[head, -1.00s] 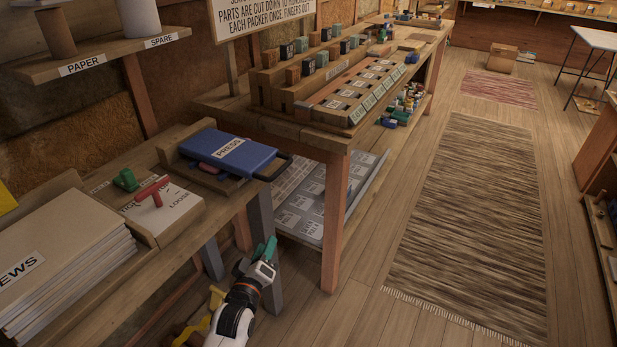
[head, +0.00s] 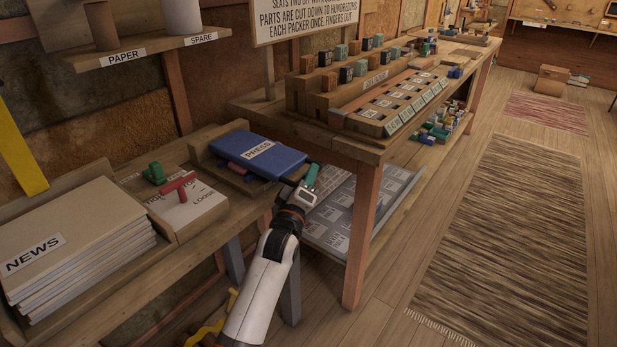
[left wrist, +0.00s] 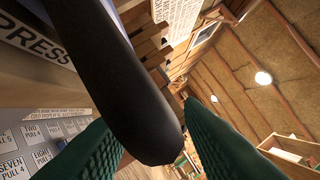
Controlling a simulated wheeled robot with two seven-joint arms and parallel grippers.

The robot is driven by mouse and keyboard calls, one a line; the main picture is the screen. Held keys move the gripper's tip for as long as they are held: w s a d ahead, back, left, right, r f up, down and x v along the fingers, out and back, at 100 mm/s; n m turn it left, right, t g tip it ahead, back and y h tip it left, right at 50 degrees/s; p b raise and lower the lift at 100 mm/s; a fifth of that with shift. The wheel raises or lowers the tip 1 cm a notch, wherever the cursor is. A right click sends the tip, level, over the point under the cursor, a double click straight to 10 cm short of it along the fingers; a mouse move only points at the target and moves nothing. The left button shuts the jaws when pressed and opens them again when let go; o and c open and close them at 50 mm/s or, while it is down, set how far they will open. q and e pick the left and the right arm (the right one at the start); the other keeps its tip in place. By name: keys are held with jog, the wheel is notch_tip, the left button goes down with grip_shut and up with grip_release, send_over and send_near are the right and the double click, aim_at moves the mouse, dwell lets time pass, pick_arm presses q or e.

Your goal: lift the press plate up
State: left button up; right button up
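The press plate (head: 262,156) is a blue slab labelled PRESS, lying in a wooden bed on the bench. In the left wrist view its label (left wrist: 38,40) shows at the upper left. Its black handle (left wrist: 125,85) runs down the middle of that view; in the head view my gripper mostly hides it. My left gripper (head: 310,180) is at the plate's right front edge, at the handle. Its green fingers (left wrist: 150,125) are apart, one on each side of the handle, with a gap visible by the right finger. My right gripper is in neither view.
A box with red and green handles (head: 180,187) and a stack of NEWS sheets (head: 80,240) stand left of the plate. A second table (head: 365,175) with racks of blocks is close on the right, over a low shelf of labelled trays (head: 345,215).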

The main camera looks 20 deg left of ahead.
pick_arm(q)
jog(key=shift+w, duration=0.4)
jog(key=shift+r, duration=0.1)
jog(key=shift+c, duration=0.5)
grip_shut()
